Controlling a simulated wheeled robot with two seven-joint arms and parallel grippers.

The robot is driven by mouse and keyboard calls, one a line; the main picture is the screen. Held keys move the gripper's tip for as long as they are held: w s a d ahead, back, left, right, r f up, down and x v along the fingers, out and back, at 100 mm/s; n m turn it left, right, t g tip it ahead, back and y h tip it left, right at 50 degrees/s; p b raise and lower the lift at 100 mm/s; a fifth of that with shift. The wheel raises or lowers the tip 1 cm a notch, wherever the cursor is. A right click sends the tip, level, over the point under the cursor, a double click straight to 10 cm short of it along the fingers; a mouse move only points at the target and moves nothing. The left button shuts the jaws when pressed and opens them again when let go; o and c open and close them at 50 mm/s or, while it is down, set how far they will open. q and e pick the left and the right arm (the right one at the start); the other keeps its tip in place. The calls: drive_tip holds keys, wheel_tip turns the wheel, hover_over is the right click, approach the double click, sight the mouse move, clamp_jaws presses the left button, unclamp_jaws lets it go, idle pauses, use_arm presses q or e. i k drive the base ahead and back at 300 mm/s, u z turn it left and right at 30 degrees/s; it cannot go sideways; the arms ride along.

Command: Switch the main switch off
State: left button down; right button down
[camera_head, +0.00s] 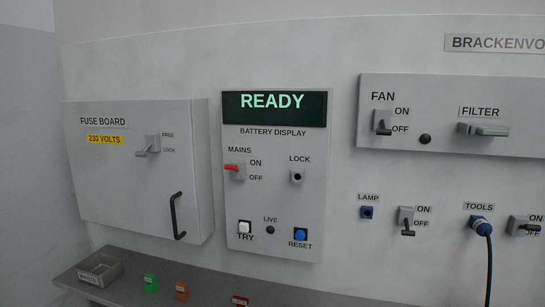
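The mains switch (236,170) is on the grey battery display panel (275,210) in the middle of the wall. Its red handle (231,167) sticks out to the left, nearer the height of the ON label than the OFF label below it. The display (273,108) above reads READY in green. A lock (297,177) sits to the right of the switch. Neither of my grippers is in view.
A closed fuse board (135,185) with a dark handle (178,215) stands to the left. A fan and filter panel (440,113) is at the upper right. A shelf (205,293) below holds a grey tray (100,269) and small coloured blocks. The space before the panel is clear.

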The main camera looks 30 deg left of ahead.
sight(232, 167)
drive_tip(key=u, duration=0.45)
drive_tip(key=i, duration=0.95)
drive_tip(key=u, duration=0.75)
